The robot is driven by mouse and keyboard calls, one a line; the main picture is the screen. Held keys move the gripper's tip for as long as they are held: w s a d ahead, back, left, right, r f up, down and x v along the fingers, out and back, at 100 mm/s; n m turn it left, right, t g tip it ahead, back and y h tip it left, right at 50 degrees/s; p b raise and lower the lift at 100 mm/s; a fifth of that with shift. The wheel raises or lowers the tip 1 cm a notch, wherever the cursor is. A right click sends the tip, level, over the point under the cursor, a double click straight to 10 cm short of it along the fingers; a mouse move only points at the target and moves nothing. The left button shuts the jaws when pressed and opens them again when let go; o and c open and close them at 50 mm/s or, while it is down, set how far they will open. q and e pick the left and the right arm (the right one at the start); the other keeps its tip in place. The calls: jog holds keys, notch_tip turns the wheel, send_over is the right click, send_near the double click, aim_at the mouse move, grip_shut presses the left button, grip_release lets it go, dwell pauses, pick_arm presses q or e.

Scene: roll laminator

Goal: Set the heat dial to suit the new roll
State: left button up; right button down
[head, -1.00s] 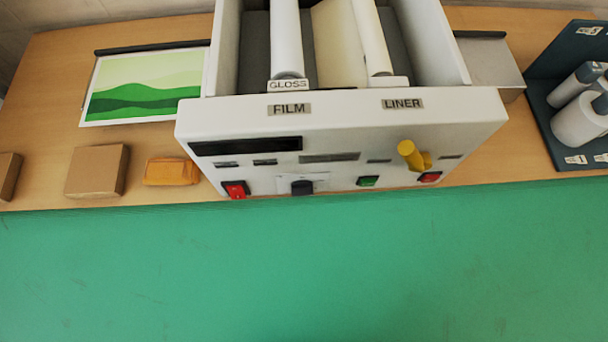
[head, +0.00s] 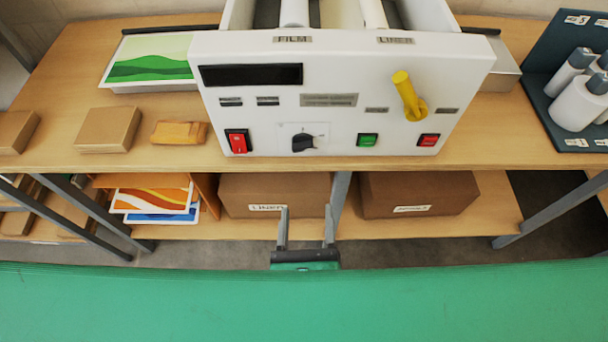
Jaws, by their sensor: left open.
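The white roll laminator (head: 465,95) stands on the wooden bench. Its black heat dial (head: 303,142) sits low on the front panel, on a pale scale plate too small to read. My left gripper (head: 306,213) is below the dial, in front of the lower shelf. Its two fingers point up, apart and empty, not touching the dial. A dark display (head: 251,75) is above and left of the dial. The film roll (head: 294,12) and liner roll (head: 372,14) show behind the panel, cut off at the top. My right gripper is not in view.
Beside the dial are a red rocker switch (head: 238,142), a green button (head: 367,139) and a red button (head: 428,139). A yellow lever (head: 408,95) sticks out at right. Cardboard boxes (head: 420,195) stand on the lower shelf. Bottles (head: 578,103) stand at far right.

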pick_arm(q)
jog(key=r+n, duration=0.1)
jog(key=p, duration=0.3)
send_near(302, 149)
jog(key=shift+n, duration=0.3)
jog(key=w+p, duration=0.2)
jog(key=w, duration=0.5)
jog(key=shift+w+d+r, duration=0.1)
jog(key=shift+w+r, duration=0.05)
jog(key=shift+w, duration=0.6)
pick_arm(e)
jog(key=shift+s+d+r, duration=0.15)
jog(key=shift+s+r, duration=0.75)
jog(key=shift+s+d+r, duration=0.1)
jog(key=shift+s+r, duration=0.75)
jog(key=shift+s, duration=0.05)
pick_arm(q)
jog(key=c, duration=1)
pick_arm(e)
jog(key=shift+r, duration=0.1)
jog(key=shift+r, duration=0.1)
